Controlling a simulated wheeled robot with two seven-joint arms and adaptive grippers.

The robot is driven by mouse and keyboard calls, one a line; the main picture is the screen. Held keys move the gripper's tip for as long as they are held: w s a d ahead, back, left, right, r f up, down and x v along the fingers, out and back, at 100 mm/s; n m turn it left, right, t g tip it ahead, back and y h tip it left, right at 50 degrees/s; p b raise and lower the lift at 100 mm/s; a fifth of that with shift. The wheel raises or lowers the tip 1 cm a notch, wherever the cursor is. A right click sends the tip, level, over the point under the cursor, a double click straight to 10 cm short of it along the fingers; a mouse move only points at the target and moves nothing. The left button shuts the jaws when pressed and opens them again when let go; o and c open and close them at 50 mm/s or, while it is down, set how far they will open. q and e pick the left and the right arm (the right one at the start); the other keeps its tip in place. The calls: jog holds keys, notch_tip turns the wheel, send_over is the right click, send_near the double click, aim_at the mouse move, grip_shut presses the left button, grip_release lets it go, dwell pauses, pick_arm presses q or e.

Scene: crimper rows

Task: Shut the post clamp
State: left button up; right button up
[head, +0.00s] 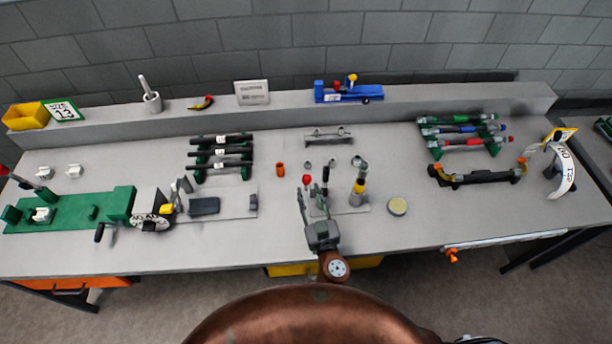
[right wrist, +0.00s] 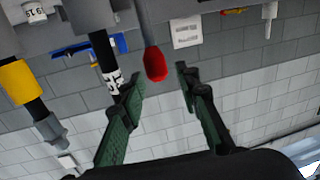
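The clamp fixture sits on a small grey plate (head: 345,208) at the middle of the bench. It carries a lever with a red knob (head: 306,180), a dark upright rod (head: 326,174) and a black post with a yellow band (head: 358,186). My right gripper (head: 318,203) is at the front of the fixture, its fingers pointing toward the red knob. In the right wrist view the gripper (right wrist: 159,76) is open, with the red knob (right wrist: 155,64) between or just beyond its fingertips; contact is not visible. The clamp's jaw is hard to make out. My left gripper is not in view.
A green crimping bench tool (head: 75,212) stands at the left. Racks of black rods (head: 221,153) and coloured rods (head: 462,133) stand behind. An orange cup (head: 281,170) and a round yellow-topped tin (head: 397,206) flank the fixture.

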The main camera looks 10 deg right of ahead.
aim_at(308, 183)
jog(key=w, duration=0.4)
jog(key=shift+w+r+p, duration=0.1)
jog(key=shift+p, duration=0.25)
jog(key=shift+w+a, duration=0.1)
jog(key=shift+w, duration=0.65)
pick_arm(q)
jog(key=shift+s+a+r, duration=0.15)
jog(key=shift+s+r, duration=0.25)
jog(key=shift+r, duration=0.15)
pick_arm(e)
grip_shut()
